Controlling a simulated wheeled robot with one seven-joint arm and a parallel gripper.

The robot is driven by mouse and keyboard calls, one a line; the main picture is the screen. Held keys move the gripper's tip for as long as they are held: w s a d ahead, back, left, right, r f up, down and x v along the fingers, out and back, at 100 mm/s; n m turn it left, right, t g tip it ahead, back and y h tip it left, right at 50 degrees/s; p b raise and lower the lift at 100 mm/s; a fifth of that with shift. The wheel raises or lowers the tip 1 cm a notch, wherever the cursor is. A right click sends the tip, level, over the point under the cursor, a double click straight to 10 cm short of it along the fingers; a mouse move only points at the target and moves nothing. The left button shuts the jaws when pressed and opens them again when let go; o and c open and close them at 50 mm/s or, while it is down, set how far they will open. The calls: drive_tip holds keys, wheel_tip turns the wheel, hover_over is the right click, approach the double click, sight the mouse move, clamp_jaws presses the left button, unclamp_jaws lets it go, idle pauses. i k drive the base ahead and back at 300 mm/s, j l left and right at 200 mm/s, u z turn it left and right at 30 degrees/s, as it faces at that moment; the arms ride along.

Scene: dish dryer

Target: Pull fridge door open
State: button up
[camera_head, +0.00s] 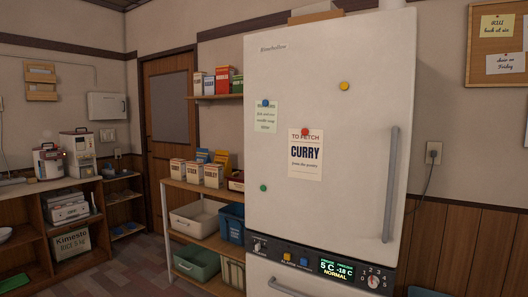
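The white fridge (330,120) stands right of centre in the head view. Its tall upper door looks shut. A grey vertical bar handle (391,184) runs along the door's right side. A dark control panel (320,264) with a lit display and a dial sits below the upper door. Under it the top of a lower section shows, with part of a slanted handle (290,287). A note reading "CURRY" (305,155), a green note and several round magnets are on the door. My gripper is not in view.
A shelf rack (165,228) with boxes and bins stands close to the fridge's left side. A wooden door (170,105) and counters with appliances (78,147) are further left. A wall outlet (433,153) and cork board (497,50) are on the right wall.

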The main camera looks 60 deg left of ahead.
sight(328, 104)
drive_tip(key=l+u, duration=0.1)
drive_tip(key=u, duration=1.8)
drive_tip(key=k+j, duration=0.05)
